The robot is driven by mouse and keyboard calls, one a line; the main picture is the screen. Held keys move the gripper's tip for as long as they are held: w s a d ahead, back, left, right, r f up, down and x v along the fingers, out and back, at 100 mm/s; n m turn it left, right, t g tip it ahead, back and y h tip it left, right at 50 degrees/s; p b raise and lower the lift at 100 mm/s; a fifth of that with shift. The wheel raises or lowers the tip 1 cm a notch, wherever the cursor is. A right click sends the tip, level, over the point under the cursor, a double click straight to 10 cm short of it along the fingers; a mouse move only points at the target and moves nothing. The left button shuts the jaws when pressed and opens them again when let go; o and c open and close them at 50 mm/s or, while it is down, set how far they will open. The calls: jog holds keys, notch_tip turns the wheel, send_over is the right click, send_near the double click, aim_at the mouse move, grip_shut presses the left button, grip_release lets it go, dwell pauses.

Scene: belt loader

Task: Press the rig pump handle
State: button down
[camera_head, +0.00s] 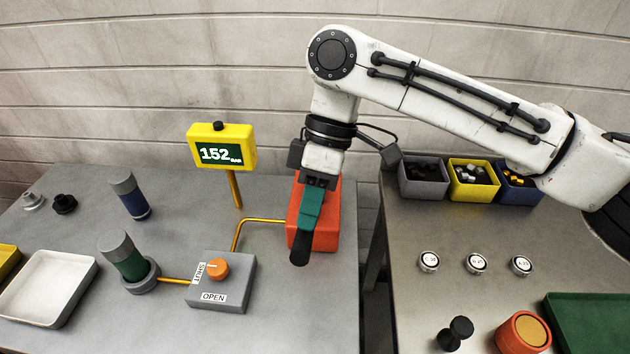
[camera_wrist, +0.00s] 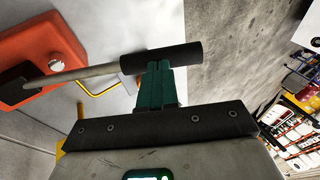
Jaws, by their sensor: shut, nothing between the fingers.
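The rig pump is an orange-red block (camera_head: 328,222) at the right end of the left table. Its handle is a pale metal lever with a black grip; the grip (camera_head: 299,250) shows below my fingers. In the wrist view the black grip (camera_wrist: 185,55) lies across my fingertips, and the lever runs left to the pump body (camera_wrist: 40,60). My gripper (camera_head: 305,226) has teal fingers, shut and empty, with the tips at the grip. Whether they touch it is unclear. The yellow gauge (camera_head: 221,147) reads 152 BAR.
A yellow pipe joins the pump to a grey valve block (camera_head: 222,285) with an orange knob (camera_head: 218,269) and SHUT and OPEN labels. A green-banded cylinder (camera_head: 125,257) stands in a holder left of it. The right table holds bins (camera_head: 424,192) and several round discs (camera_head: 475,264).

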jog(key=shift+f, duration=0.2)
jog(key=shift+s+f, duration=0.1)
